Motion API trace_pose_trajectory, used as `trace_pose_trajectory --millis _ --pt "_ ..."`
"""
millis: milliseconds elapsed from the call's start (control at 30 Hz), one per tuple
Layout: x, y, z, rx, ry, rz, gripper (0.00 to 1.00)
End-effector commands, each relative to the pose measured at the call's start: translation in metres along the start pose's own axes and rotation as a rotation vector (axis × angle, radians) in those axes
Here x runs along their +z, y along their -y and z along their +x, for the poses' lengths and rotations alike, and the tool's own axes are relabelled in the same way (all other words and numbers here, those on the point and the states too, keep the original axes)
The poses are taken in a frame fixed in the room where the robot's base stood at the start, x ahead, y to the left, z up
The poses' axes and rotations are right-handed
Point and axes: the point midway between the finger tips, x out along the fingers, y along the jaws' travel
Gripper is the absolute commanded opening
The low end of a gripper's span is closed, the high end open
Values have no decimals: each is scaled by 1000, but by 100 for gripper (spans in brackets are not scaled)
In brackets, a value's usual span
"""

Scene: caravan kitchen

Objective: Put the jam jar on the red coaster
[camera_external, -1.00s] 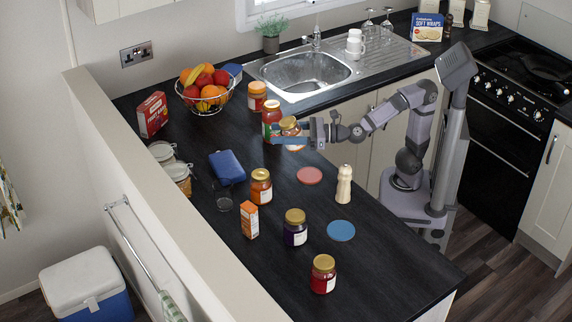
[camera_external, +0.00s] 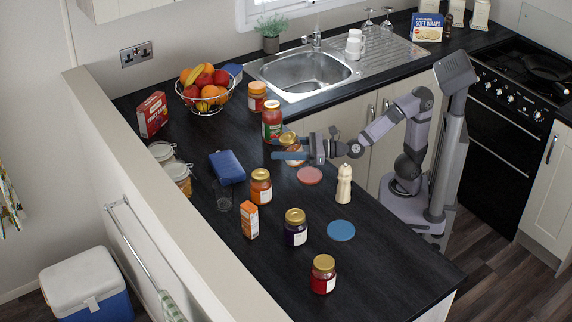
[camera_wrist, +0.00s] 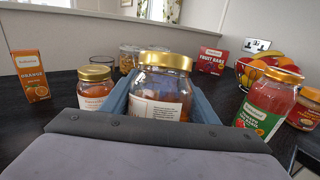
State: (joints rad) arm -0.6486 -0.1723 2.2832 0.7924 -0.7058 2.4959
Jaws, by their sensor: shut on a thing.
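My gripper (camera_external: 290,156) is shut on a gold-lidded glass jar (camera_external: 291,141) with a white label. Its fingers (camera_wrist: 204,104) flank the jar (camera_wrist: 163,62) in the wrist view, and the jar looks upright. The red coaster (camera_external: 309,176) lies bare on the dark counter, just right of and below the held jar in the external view. It does not show in the wrist view. The jar's height above the counter is hard to judge. Other gold-lidded jars stand apart: orange (camera_external: 260,187), dark purple (camera_external: 296,228) and red (camera_external: 323,274).
A tomato sauce jar (camera_external: 272,120) stands just behind the held jar. A pepper mill (camera_external: 344,184) stands right of the red coaster, with a blue coaster (camera_external: 341,231) nearer the camera.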

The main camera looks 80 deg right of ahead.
Motion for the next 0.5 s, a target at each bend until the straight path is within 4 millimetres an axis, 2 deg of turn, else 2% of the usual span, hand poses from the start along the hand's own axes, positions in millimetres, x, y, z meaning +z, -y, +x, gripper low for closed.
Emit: trace_pose_trajectory --millis 267,500 --pt "-8 0 0 0 3 0 15" --pt "-40 0 0 0 2 -2 15"
